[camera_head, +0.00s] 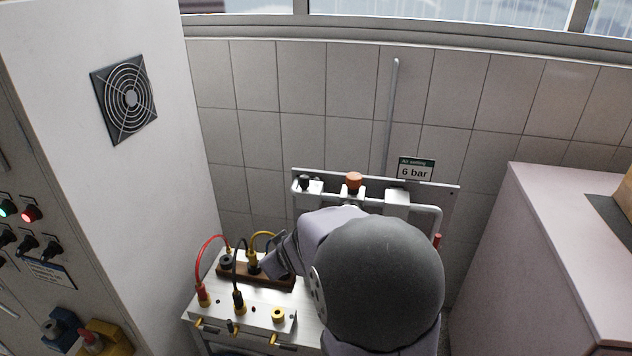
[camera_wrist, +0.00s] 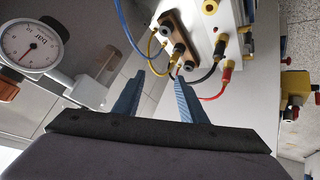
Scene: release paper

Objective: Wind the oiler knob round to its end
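A metal back plate (camera_head: 440,188) on the tiled wall carries an air unit. A small dark knob (camera_head: 304,181) tops its left block, and an orange-red knob (camera_head: 353,181) tops its middle part. I cannot tell surely which is the oiler knob. My arm hides the unit's lower part in the head view.
A metal box (camera_head: 255,314) with sockets and a dark strip has red, black and yellow cables looping up beside my gripper. A white cabinet (camera_head: 165,170) stands left and a pale cabinet (camera_head: 545,240) right. A sign (camera_head: 416,169) reads 6 bar.

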